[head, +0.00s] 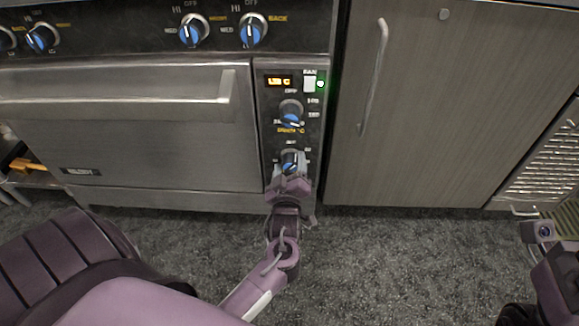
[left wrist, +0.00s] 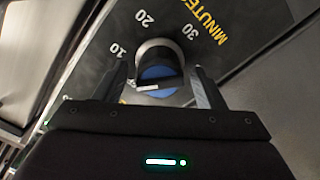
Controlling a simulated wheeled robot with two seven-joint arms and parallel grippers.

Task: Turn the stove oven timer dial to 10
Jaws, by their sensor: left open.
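The timer dial (head: 289,158) is the lower blue-and-black knob on the oven's narrow control panel. In the left wrist view the timer dial (left wrist: 155,72) shows a white mark on its lower left, with the printed 10, 20, 30 and MINUTES around it. The mark's exact reading is unclear. My left gripper (head: 290,172) is at the dial. In the left wrist view the open fingers of my left gripper (left wrist: 161,88) stand on either side of the dial; contact is unclear. My right arm shows at the right edge, but its fingers cannot be made out.
A temperature dial (head: 290,115) sits just above the timer dial, under a lit display (head: 279,82) and a fan switch (head: 309,84). The oven door handle (head: 228,90) is left of the panel. A grey cabinet (head: 430,110) stands to the right. The floor (head: 390,260) in front is clear.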

